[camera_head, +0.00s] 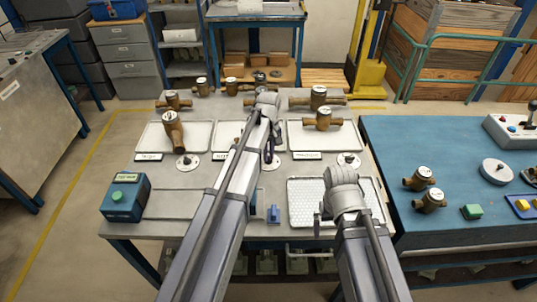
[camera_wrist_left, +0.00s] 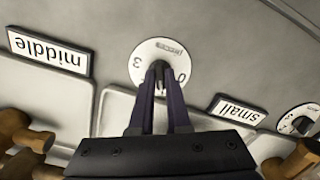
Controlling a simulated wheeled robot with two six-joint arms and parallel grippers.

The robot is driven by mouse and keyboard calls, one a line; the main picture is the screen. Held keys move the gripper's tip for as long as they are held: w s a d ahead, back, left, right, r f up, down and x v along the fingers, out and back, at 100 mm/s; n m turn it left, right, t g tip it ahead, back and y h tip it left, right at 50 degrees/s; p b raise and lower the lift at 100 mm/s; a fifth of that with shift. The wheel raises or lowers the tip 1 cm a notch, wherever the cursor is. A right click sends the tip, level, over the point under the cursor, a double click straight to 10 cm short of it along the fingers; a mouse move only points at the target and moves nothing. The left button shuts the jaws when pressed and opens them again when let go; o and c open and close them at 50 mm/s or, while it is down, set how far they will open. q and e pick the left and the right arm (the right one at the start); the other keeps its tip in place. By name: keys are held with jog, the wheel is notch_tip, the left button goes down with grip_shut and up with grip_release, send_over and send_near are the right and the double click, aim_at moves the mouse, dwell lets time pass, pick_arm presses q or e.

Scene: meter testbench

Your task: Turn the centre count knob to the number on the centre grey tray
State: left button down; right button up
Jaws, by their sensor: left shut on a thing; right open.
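The centre count knob's white dial (camera_wrist_left: 160,58) shows in the left wrist view, with a 3 at its left and a 0 at its right. My left gripper (camera_wrist_left: 158,72) is shut on the knob at the dial's middle, and its fingers hide most of the knob and its pointer. In the head view my left gripper (camera_head: 269,152) reaches down at the dial (camera_head: 273,168), which is partly hidden. The centre grey tray (camera_head: 222,132) lies behind, largely covered by my left arm, so what it holds cannot be told. My right gripper (camera_head: 322,212) is open above a white textured tray (camera_head: 303,200).
Dials stand at left (camera_head: 186,162) and right (camera_head: 348,160). The left tray (camera_head: 150,137) and right tray (camera_head: 345,137) each carry a brass meter. Labels read "middle" (camera_wrist_left: 48,50) and "small" (camera_wrist_left: 236,109).

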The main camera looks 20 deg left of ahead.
pick_arm(q)
jog(key=shift+n, duration=0.4)
jog(key=c, duration=0.9)
grip_release()
jog(key=shift+r, duration=0.1)
notch_tip(320, 180, up, 8)
jog(key=p, duration=0.8)
jog(key=shift+f, duration=0.2)
